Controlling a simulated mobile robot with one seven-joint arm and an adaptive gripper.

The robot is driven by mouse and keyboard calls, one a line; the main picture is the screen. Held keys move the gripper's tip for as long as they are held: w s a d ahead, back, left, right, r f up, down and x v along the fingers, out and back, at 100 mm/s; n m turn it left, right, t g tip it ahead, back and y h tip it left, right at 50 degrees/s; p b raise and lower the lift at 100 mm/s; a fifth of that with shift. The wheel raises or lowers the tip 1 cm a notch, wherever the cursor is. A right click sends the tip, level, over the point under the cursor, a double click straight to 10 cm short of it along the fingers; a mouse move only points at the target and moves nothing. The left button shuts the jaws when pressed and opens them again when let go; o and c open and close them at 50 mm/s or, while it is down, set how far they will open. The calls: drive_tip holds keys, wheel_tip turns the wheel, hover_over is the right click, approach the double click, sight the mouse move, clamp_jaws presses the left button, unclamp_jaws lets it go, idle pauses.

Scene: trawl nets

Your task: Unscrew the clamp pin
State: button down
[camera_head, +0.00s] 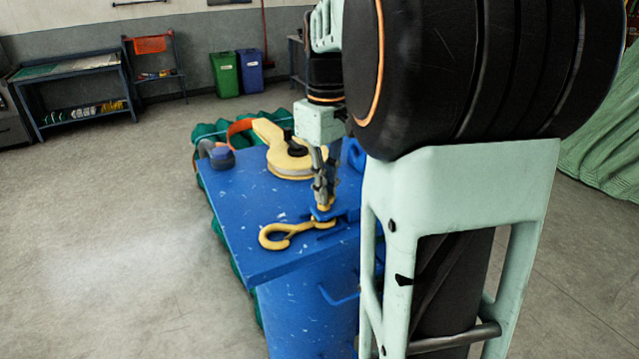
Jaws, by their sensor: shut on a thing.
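A blue table (235,210) with a scuffed top stands in the middle of the head view. On its near right part is a blue clamp (345,214) with a yellow hook (278,238) beside it. My gripper (323,200) points down over the clamp, with its fingers shut on a small yellow piece, apparently the clamp pin (323,208). The fingers hide most of the pin, and its thread cannot be seen. My arm covers the right side of the table.
A yellow block-like tool (290,165) lies behind my gripper, and a grey-blue roundish item (221,157) sits at the table's far left corner. Green netting (225,130) hangs around the table. Green (224,75) and blue (249,72) bins stand by the wall. The left floor is clear.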

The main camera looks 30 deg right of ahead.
drive_tip(key=n, duration=0.5)
drive_tip(key=shift+s+f+n+p, duration=0.1)
drive_tip(key=shift+f+n+p, duration=0.2)
drive_tip(key=n, duration=0.4)
drive_tip(key=shift+d, duration=0.1)
drive_tip(key=n, duration=0.5)
drive_tip(key=shift+n, duration=0.4)
drive_tip(key=shift+w+n, duration=0.15)
drive_tip(key=shift+n, duration=1.15)
drive_tip(key=shift+w+n, duration=0.1)
drive_tip(key=shift+n, duration=1.2)
drive_tip(key=c, duration=2.1)
unclamp_jaws()
drive_tip(key=shift+w, duration=0.1)
drive_tip(key=shift+r, duration=0.1)
